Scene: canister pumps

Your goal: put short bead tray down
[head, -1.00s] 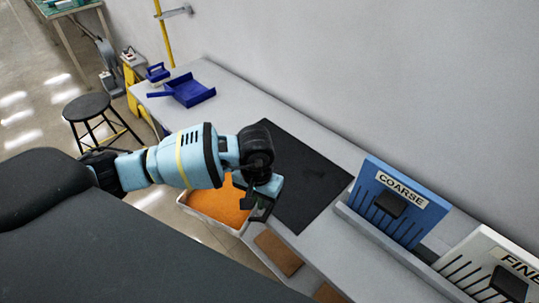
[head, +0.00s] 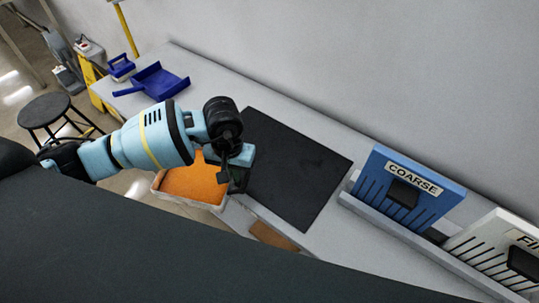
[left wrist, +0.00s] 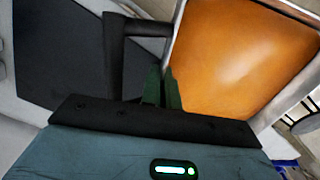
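The bead tray (head: 159,188) has pale walls and an orange inside. In the head view it hangs beyond the table's front edge, left of the black mat (head: 300,165). My left gripper (head: 232,178) is at the tray's right side. In the left wrist view, its green fingertips (left wrist: 162,92) are close together at the tray's side wall, beside a black handle-like bar (left wrist: 116,60). They appear shut on the tray, though the contact is partly hidden. The orange inside of the tray (left wrist: 235,60) fills the upper right there. My right gripper is not in view.
The mat's surface is bare. Right of it stand a blue COARSE panel (head: 425,210) and a white FINE panel (head: 480,250) in a grey rail. A blue dustpan-like tray (head: 160,82) lies at the table's far left. A black stool (head: 45,110) stands beyond.

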